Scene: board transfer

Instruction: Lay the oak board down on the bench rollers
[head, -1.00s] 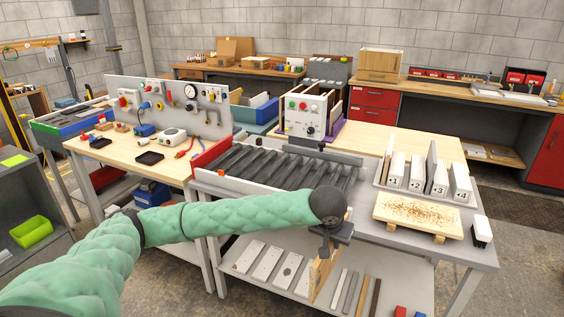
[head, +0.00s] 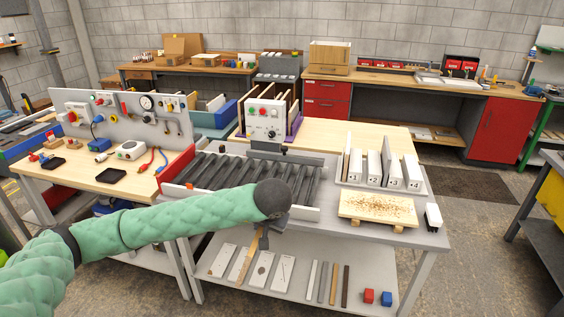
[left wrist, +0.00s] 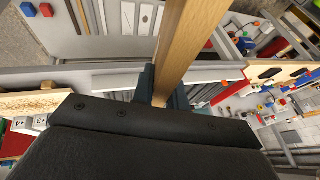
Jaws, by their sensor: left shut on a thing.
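The oak board (head: 249,262) hangs below my left gripper (head: 265,228), in front of the bench's front edge. In the left wrist view the board (left wrist: 184,45) runs away from between the two dark fingers of the gripper (left wrist: 161,88), which is shut on it. The board's upper part is hidden in the head view by the gripper and my arm. The bench rollers (head: 228,170) are dark parallel bars on the bench behind my forearm. They carry no board, and my arm hides part of their front side. My right gripper is not in view.
A control box (head: 264,120) stands behind the rollers. To their right are numbered white pieces (head: 392,170) in a rack and a speckled board (head: 378,208) on blocks. The lower shelf (head: 300,292) holds white plates, strips, and red and blue cubes.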

